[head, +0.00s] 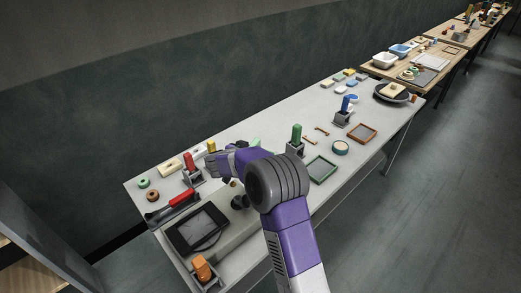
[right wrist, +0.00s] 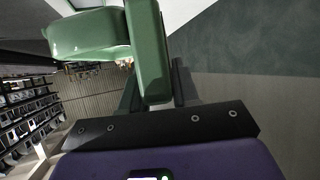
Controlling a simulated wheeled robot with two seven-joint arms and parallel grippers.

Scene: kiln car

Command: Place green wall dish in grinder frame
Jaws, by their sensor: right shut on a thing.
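My right gripper (right wrist: 156,88) is shut on a glossy green thing (right wrist: 150,50), which I take to be the green wall dish. In the right wrist view it stands up between the dark fingers, with a broad rounded part reaching left. I cannot tell for sure which thing is the grinder frame; a dark rectangular frame (head: 180,240) lies at the near left. My left gripper is out of view.
The long grey table (head: 240,125) holds red (head: 188,160), green (head: 296,132), blue (head: 345,103) and orange (head: 202,268) handled things in dark stands. A green-rimmed tray (head: 312,177) and a brown-rimmed tray (head: 352,138) lie near the front edge. A wall runs behind.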

